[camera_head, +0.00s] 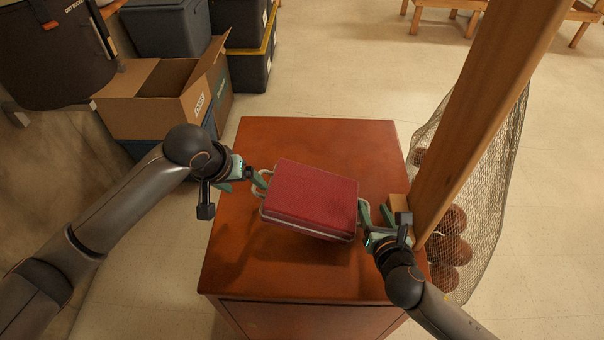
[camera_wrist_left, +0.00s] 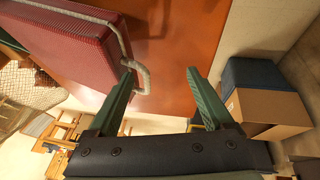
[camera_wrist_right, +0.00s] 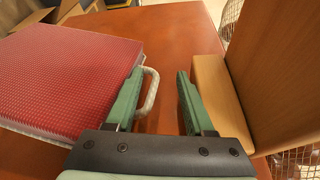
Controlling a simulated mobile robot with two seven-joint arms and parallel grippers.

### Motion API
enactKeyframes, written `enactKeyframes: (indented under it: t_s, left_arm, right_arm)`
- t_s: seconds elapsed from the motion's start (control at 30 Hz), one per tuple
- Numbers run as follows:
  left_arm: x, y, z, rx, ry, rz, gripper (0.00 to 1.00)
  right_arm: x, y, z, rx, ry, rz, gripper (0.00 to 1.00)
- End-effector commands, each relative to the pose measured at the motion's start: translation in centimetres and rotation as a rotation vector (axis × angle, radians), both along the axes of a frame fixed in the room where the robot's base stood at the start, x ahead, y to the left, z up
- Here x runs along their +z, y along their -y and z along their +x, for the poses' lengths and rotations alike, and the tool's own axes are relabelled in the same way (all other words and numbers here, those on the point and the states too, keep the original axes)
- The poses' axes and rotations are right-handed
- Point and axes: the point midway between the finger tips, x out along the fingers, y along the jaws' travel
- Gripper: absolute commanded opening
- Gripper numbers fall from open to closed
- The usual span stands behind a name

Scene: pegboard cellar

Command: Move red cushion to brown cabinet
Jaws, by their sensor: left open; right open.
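The red cushion (camera_head: 313,195) is a flat red block with a pale handle on each of two opposite sides. It lies tilted in the picture over the top of the brown cabinet (camera_head: 330,275); whether its whole underside touches is hidden. My left gripper (camera_head: 257,181) is open at the left handle (camera_wrist_left: 143,78), one finger overlapping the handle. My right gripper (camera_head: 375,210) is open at the right side; in the right wrist view one finger is between the cushion (camera_wrist_right: 65,75) and its handle (camera_wrist_right: 150,92). The other finger is outside the handle.
A wooden post (camera_head: 490,115) with a small wooden block (camera_head: 398,204) stands close beside my right gripper. A net of brown balls (camera_head: 450,247) hangs right of the cabinet. A cardboard box (camera_head: 155,105) and dark bins (camera_head: 168,28) are at the back left. The cabinet top's front is clear.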

Motion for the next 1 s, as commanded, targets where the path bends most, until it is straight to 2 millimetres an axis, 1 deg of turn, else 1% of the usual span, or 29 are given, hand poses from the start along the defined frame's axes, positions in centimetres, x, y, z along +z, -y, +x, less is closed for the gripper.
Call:
enactKeyframes:
  t_s: [0.03, 0.2, 0.3, 0.4, 0.57, 1.0]
  left_arm:
    - [0.0, 0.2, 0.0, -0.002, 0.000, -0.003, 0.89]
    - [0.0, 0.1, 0.0, -0.002, 0.000, -0.003, 0.89]
    - [0.0, 0.1, 0.0, -0.002, 0.000, -0.003, 0.89]
    - [0.0, 0.1, 0.0, -0.002, 0.001, -0.002, 0.89]
    - [0.0, 0.1, 0.0, -0.001, 0.001, -0.002, 0.89]
    - [0.0, 0.0, 0.0, 0.000, 0.001, 0.000, 0.89]
  right_arm:
    - [0.4, -0.2, -1.2, 0.007, -0.001, 0.004, 0.58]
    - [1.6, 0.0, -4.0, 0.009, -0.001, 0.005, 0.58]
    - [2.0, 0.1, -5.3, 0.008, -0.001, 0.005, 0.58]
    - [2.4, 0.2, -6.0, 0.008, -0.001, 0.005, 0.58]
    - [2.5, 0.3, -6.5, 0.005, -0.002, 0.004, 0.58]
    - [2.5, 0.3, -6.4, 0.005, -0.002, 0.003, 0.58]
